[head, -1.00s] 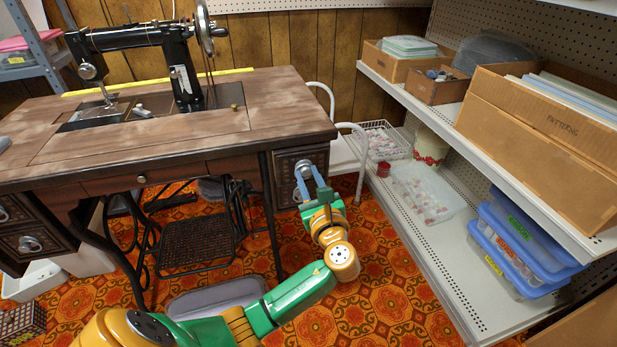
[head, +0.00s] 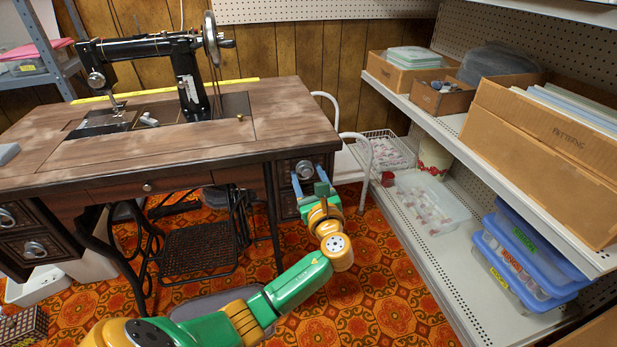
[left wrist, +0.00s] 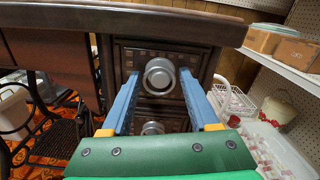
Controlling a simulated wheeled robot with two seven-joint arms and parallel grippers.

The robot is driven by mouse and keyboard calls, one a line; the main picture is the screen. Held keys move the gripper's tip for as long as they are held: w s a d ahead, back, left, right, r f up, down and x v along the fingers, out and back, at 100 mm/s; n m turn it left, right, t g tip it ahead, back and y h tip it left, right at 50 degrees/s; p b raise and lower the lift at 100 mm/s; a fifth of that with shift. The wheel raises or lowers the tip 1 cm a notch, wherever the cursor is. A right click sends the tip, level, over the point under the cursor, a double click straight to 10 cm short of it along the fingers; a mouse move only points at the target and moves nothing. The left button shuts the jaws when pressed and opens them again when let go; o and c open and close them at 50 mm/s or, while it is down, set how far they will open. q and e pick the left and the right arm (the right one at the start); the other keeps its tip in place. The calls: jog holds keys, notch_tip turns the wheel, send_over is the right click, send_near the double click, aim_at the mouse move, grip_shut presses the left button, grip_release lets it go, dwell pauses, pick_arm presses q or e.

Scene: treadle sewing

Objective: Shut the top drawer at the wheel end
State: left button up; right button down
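The top drawer at the wheel end (head: 286,171) is a dark carved wooden front with a round metal knob, under the right end of the sewing table (head: 180,157). In the left wrist view the drawer (left wrist: 135,59) faces me, with its knob (left wrist: 159,77) in the middle. How far it stands out is hard to tell. My left gripper (head: 309,181) is at the drawer front. In the left wrist view its blue fingers (left wrist: 159,90) are apart, one on each side of the knob, with nothing seen gripped. Contact cannot be told. My right gripper is out of view.
A second drawer with a knob (left wrist: 152,128) lies below. A white metal chair (head: 354,160) stands just right of the drawers. Shelving (head: 455,240) with boxes and bins runs along the right. The treadle (head: 200,249) and iron legs are left of my arm.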

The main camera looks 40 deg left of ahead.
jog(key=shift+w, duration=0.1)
pick_arm(q)
jog(key=p+v, duration=0.1)
jog(key=v, duration=0.6)
jog(key=shift+p, duration=0.4)
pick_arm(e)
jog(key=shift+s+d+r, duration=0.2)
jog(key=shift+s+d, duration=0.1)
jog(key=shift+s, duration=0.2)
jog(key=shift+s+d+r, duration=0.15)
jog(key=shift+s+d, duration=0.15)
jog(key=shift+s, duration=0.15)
